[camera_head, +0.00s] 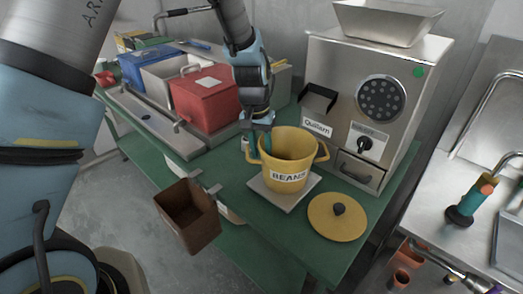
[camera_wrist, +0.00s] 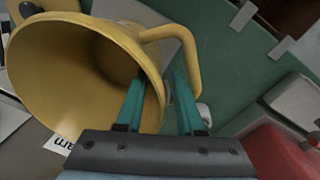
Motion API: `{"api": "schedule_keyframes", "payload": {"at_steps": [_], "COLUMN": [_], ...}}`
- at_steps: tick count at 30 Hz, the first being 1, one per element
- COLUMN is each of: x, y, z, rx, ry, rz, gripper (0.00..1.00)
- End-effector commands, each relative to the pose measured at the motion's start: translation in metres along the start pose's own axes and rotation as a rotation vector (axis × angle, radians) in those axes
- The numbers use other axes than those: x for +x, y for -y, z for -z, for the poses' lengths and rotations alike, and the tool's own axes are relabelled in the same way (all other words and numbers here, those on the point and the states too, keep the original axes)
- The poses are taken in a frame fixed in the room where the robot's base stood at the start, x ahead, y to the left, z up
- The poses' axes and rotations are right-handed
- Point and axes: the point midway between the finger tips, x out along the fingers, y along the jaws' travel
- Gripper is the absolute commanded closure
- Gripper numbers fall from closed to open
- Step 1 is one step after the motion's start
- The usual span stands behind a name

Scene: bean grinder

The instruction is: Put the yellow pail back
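The yellow pail (camera_head: 289,151), labelled BEANS, stands upright on a square pale plate (camera_head: 277,199) on the green bench, in front of the grinder. Its open mouth faces up and its inside looks empty in the wrist view (camera_wrist: 85,70). My gripper (camera_head: 257,140) is at the pail's left rim, by its left handle. In the wrist view the teal fingers (camera_wrist: 165,100) are apart, one overlapping the pail's mouth and the other beyond the wall under the handle. Whether they touch the pail cannot be told. The yellow lid (camera_head: 338,216) lies on the bench to the right.
The steel grinder (camera_head: 362,105) stands close behind the pail. Red (camera_head: 205,97), white and blue (camera_head: 148,66) bins sit in a tray at the left. A brown open box (camera_head: 188,214) hangs off the bench's front edge. A steel sink counter is at the right.

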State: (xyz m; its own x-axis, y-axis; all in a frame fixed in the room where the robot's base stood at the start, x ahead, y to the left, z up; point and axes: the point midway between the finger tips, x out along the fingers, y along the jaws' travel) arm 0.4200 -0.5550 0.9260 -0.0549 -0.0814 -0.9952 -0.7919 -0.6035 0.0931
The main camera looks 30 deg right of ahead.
Motion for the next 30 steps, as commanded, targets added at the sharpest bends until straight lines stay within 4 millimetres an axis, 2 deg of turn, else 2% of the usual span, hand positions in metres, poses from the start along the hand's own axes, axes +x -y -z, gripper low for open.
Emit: {"api": "schedule_keyframes", "payload": {"at_steps": [8,21,24,30], "x": [-0.013,-0.098,-0.111,-0.122], "y": [0.0,0.0,0.0,0.0], "z": [0.001,0.001,0.001,0.0], "rx": [0.0,-0.001,-0.001,0.0], "ry": [-0.004,-0.005,-0.004,-0.001], "rz": [0.0,0.0,0.0,0.0], "gripper": [0.62,0.62,0.62,0.62]}}
